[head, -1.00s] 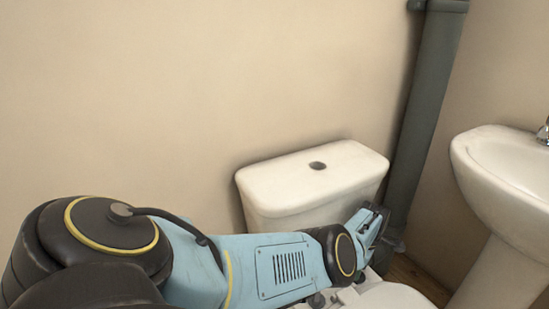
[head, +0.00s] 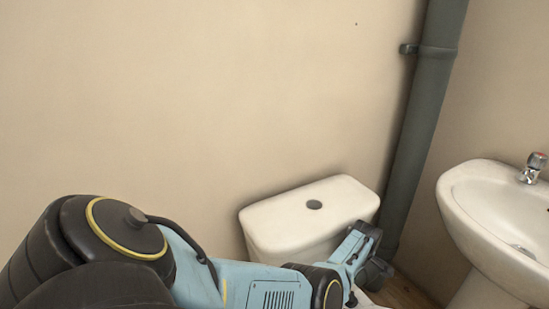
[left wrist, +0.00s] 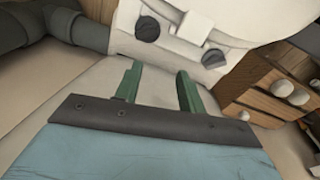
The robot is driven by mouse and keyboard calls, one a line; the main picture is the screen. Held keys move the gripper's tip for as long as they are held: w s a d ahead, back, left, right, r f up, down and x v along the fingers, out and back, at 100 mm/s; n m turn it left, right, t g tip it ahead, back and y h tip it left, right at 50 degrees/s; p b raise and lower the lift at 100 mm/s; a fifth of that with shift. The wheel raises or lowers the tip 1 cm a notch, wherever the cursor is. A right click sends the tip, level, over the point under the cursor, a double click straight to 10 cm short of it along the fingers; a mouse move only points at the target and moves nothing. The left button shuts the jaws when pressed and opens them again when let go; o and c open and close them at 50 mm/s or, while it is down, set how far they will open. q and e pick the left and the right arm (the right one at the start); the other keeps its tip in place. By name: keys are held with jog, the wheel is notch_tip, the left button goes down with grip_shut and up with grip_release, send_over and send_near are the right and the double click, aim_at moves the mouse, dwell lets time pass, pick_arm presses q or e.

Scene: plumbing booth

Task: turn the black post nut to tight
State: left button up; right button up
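Two black nuts, one on the left (left wrist: 147,29) and one on the right (left wrist: 214,58), show against the white toilet body in the left wrist view. I cannot tell which is the post nut, or how tight either is. My left gripper (left wrist: 157,76) has two green fingers spread apart with nothing between them. Its fingertips point towards the nuts and look short of them. In the head view my left gripper (head: 362,243) is beside the right end of the white cistern (head: 310,218); the nuts are hidden there. My right gripper is not in view.
A grey vertical pipe (head: 425,110) stands right of the cistern. A white basin (head: 490,205) with a tap (head: 534,168) is at the right. In the left wrist view, dark pipework (left wrist: 65,30) is at upper left and a wooden crate (left wrist: 270,85) at right.

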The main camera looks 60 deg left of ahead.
pick_arm(q)
jog(key=s+f+m+p, duration=0.1)
jog(key=s+m+p, duration=0.1)
jog(key=s+p, duration=0.1)
jog(key=s+d+f+m+p, duration=0.1)
jog(key=s+f+m+p, duration=0.1)
jog(key=s, duration=0.3)
jog(key=s+f+m+y+p, duration=0.1)
jog(key=s+f+m+p, duration=0.1)
jog(key=s+m+p, duration=0.2)
jog(key=shift+s+d+f+t, duration=0.1)
jog(key=shift+s+d+t, duration=0.2)
jog(key=shift+s, duration=0.25)
jog(key=s+d+m+p, duration=0.2)
jog(key=s+m+p, duration=0.1)
jog(key=s, duration=0.5)
jog(key=s+d+f+m+p, duration=0.1)
jog(key=s+m+p, duration=0.3)
jog(key=s, duration=0.5)
jog(key=shift+d+f+m+h+p, duration=0.25)
jog(key=shift+d+p, duration=0.2)
jog(key=shift+p, duration=0.3)
jog(key=shift+o, duration=0.6)
jog(key=shift+s, duration=0.1)
